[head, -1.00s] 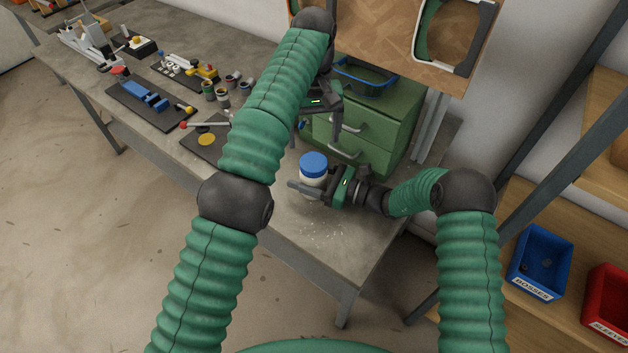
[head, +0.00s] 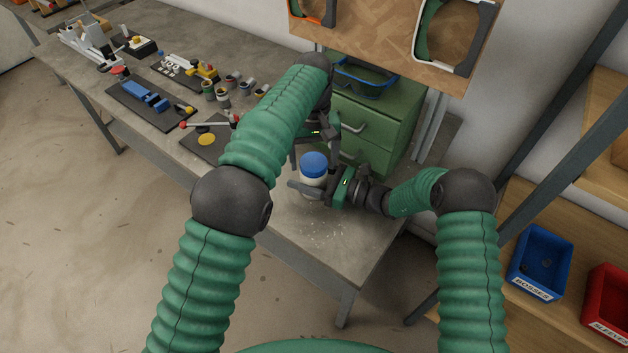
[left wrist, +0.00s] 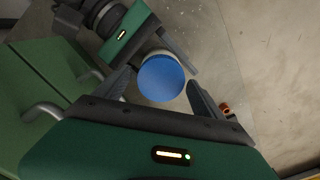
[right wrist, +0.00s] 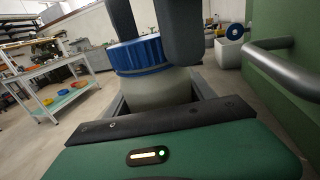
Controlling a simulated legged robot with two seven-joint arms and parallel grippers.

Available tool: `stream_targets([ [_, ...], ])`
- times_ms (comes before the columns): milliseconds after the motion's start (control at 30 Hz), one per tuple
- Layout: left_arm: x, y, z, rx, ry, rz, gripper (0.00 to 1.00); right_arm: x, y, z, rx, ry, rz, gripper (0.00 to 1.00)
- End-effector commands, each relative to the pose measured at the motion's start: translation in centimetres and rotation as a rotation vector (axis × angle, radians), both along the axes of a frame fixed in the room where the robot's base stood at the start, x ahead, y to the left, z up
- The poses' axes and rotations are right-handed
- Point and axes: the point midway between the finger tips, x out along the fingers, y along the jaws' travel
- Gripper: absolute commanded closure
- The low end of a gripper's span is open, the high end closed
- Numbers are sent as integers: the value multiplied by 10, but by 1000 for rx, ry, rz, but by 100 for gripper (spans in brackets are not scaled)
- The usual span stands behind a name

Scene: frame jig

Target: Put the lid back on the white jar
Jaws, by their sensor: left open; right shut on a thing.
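The white jar (head: 311,184) is upright at the front of the bench, with the blue lid (head: 313,164) on its top. My right gripper (head: 312,190) is shut around the jar's body from the right; the jar also shows in the right wrist view (right wrist: 158,90). My left gripper (head: 316,152) is open just above the lid, fingers pointing down. In the left wrist view the lid (left wrist: 161,78) lies between the open fingers. In the right wrist view the lid (right wrist: 138,55) sits on the jar's neck, with dark left fingers beside it. Whether it is threaded tight cannot be told.
A green drawer cabinet (head: 376,118) with grey handles stands close behind the jar. A dark board with a yellow disc (head: 207,139) and several small cups lie to the left. The bench's front right corner (head: 345,240) is clear.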

Motion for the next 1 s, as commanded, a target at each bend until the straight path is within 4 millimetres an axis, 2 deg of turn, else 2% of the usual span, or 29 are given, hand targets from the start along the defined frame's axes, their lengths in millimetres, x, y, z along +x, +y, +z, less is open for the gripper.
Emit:
stream_targets([
  [133,0,0,0,0,0,0,21,0,0,0,1,0,0,100],
  [167,0,0,0,0,0,0,23,0,0,0,1,0,0,100],
  [667,0,-1,1,-1,0,0,87,0,0,0,1,0,1,100],
  [767,0,-1,1,-1,1,-47,88,0,1,0,1,0,1,100],
  [867,0,-1,1,-2,0,-182,88,0,1,0,1,0,1,100],
  [1000,0,-1,1,-2,0,-175,88,0,1,0,1,0,2,100],
])
